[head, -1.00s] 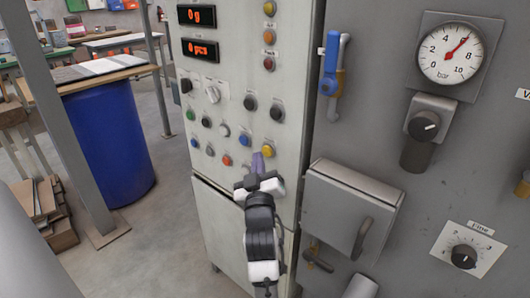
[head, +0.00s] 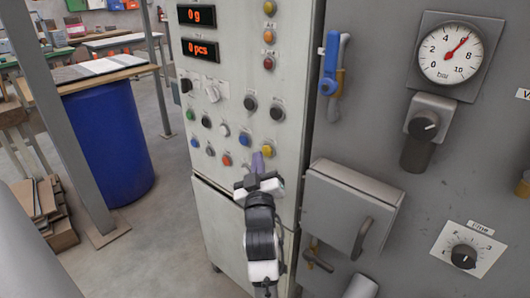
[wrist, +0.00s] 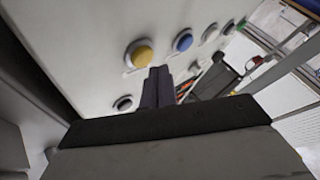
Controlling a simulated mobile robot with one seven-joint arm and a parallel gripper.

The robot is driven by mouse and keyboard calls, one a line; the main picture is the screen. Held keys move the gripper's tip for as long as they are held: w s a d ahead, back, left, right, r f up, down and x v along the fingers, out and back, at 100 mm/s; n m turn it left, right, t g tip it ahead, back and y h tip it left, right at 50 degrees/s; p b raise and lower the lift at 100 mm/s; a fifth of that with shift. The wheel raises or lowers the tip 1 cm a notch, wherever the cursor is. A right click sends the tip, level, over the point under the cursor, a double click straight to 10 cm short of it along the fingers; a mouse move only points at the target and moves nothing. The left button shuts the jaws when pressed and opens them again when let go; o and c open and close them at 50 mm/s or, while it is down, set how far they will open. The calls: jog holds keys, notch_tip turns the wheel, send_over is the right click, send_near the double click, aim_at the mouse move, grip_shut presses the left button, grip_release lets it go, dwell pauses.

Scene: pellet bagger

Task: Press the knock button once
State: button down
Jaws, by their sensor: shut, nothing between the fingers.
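The grey control panel (head: 225,85) carries several round coloured buttons. Their labels are too small to read, so I cannot tell which one is the knock button. A yellow button (head: 269,141) sits at the right of the lower rows. It also shows large in the wrist view (wrist: 140,54), just left of and beyond my fingertips. My gripper (head: 257,157) is in front of the panel's lower right, below the yellow button. Its purple fingers are shut and empty in the wrist view (wrist: 158,70). I cannot tell whether the fingertips touch the panel. The gripper may hide a button behind it.
A red button (head: 227,160) and a blue button (head: 195,142) are to the left of my gripper. A black button (wrist: 123,104) shows left of the fingers. A grey box with a handle (head: 350,210) juts out at the right. A blue barrel (head: 108,140) stands at left.

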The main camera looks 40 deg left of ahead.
jog(key=shift+w, duration=0.15)
dwell(0.4)
jog(key=shift+w, duration=0.3)
jog(key=shift+w, duration=0.3)
dwell(0.5)
jog(key=shift+s, duration=0.85)
jog(key=s, duration=0.5)
jog(key=shift+s+a+b, duration=0.2)
jog(key=shift+s+b, duration=0.2)
dwell(0.7)
